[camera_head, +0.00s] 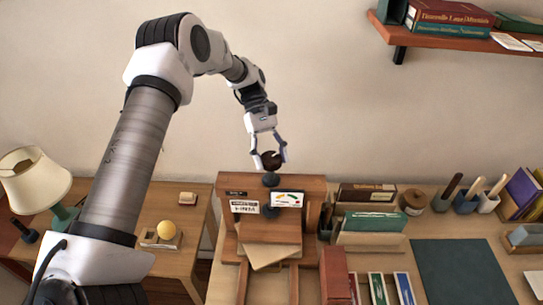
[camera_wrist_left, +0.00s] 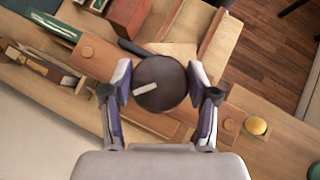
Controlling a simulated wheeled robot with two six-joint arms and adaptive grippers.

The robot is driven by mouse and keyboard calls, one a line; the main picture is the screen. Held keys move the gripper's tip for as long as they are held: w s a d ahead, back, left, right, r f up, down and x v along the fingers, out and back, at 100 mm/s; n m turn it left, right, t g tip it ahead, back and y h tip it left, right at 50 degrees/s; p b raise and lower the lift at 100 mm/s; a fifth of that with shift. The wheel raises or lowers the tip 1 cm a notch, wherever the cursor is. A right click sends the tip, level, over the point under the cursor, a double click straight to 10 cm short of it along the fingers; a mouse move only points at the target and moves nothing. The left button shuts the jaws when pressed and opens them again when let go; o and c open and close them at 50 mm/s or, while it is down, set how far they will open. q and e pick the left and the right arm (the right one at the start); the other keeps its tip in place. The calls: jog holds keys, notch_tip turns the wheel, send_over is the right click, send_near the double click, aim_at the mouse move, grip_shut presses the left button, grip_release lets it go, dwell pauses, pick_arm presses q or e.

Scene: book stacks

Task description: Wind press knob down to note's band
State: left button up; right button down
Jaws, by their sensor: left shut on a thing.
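The press knob (camera_head: 271,160) is a dark round ball on top of the wooden book press (camera_head: 315,187). My left gripper (camera_head: 269,156) comes down from above and is shut on the knob. In the left wrist view the knob (camera_wrist_left: 160,84) sits between both fingers, with a pale bar mark on its top. A gauge card with coloured bands (camera_head: 287,199) is on the front of the press, beside a printed note (camera_head: 244,206) too small to read. A stack of boards or books (camera_head: 270,235) lies below in the press. My right gripper is not in view.
A lamp (camera_head: 35,180) and a yellow ball on a tray (camera_head: 166,229) are on the left table. Books, a round jar (camera_head: 413,201) and pen cups stand to the right. A dark green mat (camera_head: 462,270) is clear. A shelf (camera_head: 450,38) hangs upper right.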

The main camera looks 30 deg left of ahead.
pick_arm(q)
jog(key=shift+w+r+m+g+y, duration=0.1)
jog(key=shift+r+m+g+y, duration=0.2)
jog(key=shift+m, duration=0.3)
jog(key=o, duration=1.2)
jog(key=shift+c, duration=0.2)
jog(key=shift+a+f, duration=0.1)
jog(key=shift+f, duration=0.05)
jog(key=v, duration=0.7)
jog(key=shift+w+a, duration=0.1)
